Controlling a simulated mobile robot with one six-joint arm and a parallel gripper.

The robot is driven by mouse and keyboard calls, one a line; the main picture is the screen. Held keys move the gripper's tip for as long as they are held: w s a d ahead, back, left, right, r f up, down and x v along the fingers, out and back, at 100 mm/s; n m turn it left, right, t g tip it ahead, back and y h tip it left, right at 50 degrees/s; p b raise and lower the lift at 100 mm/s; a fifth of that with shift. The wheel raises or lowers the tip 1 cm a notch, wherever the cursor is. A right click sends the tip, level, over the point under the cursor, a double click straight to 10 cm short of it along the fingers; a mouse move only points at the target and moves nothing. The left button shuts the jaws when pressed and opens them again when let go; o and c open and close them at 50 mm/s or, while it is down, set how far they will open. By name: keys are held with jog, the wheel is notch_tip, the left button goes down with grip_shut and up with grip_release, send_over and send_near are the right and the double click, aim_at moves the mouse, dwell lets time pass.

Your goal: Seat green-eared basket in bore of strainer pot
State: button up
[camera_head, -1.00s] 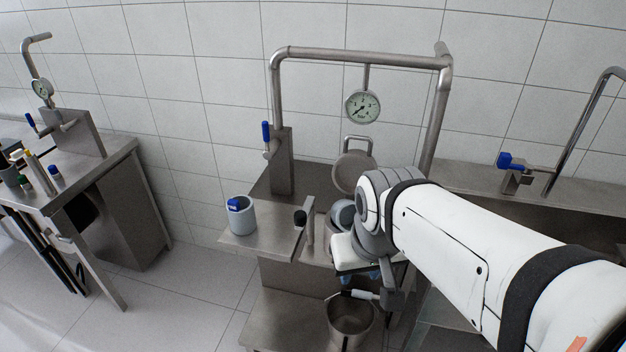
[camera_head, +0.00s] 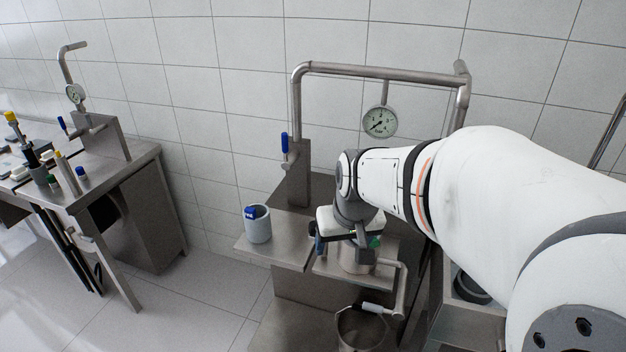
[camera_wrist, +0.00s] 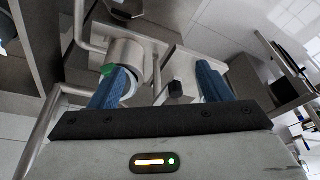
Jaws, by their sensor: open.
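My gripper (camera_head: 346,244) is over the small steel shelf on the middle bench, its blue fingers apart. In the head view the green ear (camera_head: 375,242) shows beside my gripper. The cylinder is mostly hidden there, so I cannot tell basket from strainer pot.
A grey cup (camera_head: 258,228) with a blue-topped item stands left on the bench. A steel bucket (camera_head: 360,328) is below the shelf. A pipe frame with a gauge (camera_head: 380,121) rises behind. A second bench (camera_head: 130,165) stands left, with floor between.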

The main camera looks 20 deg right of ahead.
jog(key=o, duration=0.3)
jog(key=w+d+f+m, duration=0.1)
jog(key=w+d+f, duration=0.1)
jog(key=w+d, duration=0.2)
jog(key=w, duration=0.3)
jog(key=shift+w+d+f, duration=0.25)
jog(key=shift+d+f, duration=0.15)
jog(key=o, duration=0.3)
jog(key=shift+m+t+h, duration=0.4)
jog(key=w+d+f, duration=0.1)
jog(key=w+d, duration=0.1)
jog(key=w+d+f, duration=0.3)
jog(key=w+d, duration=0.1)
jog(key=shift+w+d+f, duration=0.15)
jog(key=shift+w+d, duration=0.15)
jog(key=shift+w+d+f, duration=0.15)
jog(key=shift+f, duration=0.15)
jog(key=shift+p+x, duration=0.8)
jog(key=shift+x, duration=2.9)
